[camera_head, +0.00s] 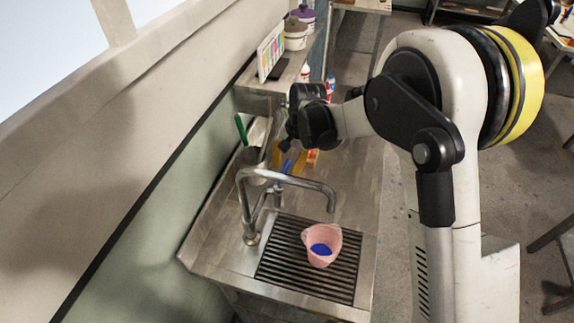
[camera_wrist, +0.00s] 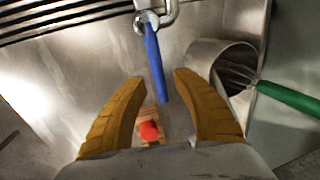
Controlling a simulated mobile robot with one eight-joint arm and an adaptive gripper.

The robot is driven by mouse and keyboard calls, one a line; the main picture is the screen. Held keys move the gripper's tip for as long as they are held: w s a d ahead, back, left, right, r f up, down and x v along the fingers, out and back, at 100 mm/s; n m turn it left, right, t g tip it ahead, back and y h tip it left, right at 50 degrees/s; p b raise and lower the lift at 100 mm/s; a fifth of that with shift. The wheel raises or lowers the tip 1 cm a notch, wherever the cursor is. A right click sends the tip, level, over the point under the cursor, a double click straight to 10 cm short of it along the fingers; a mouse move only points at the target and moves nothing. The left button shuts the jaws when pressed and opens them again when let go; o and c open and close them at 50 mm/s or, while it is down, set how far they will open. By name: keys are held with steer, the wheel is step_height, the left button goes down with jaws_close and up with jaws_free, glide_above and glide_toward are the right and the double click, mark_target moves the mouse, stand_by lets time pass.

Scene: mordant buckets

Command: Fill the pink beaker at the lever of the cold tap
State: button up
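The pink beaker (camera_head: 309,237) stands upright on the dark drain grid under the tap's spout, with a blue patch inside; I cannot tell whether this is liquid. No stream shows from the spout. The metal tap (camera_head: 247,205) has a blue lever (camera_head: 287,166) pointing towards my gripper. In the wrist view the blue lever (camera_wrist: 155,60) reaches down between my gripper's (camera_wrist: 160,77) two yellow fingers. The fingers are open, with a gap on both sides of the lever. The beaker is out of the wrist view.
A metal pot (camera_wrist: 204,55) with a green-handled whisk (camera_wrist: 290,98) stands close beside the right finger. A wooden piece with a red end (camera_wrist: 150,131) shows between the fingers. The drain grid (camera_head: 287,273) is otherwise clear. A shelf with lidded tubs (camera_head: 296,36) stands behind.

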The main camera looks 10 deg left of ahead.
jaws_close()
steer(key=shift+s+d+f+m+b, duration=0.1)
steer(key=shift+s+d+m+b, duration=0.15)
steer(key=shift+d+m+b, duration=0.5)
steer(key=shift+s+d+m, duration=0.15)
steer(key=shift+d+m, duration=0.1)
steer(key=shift+m, duration=0.6)
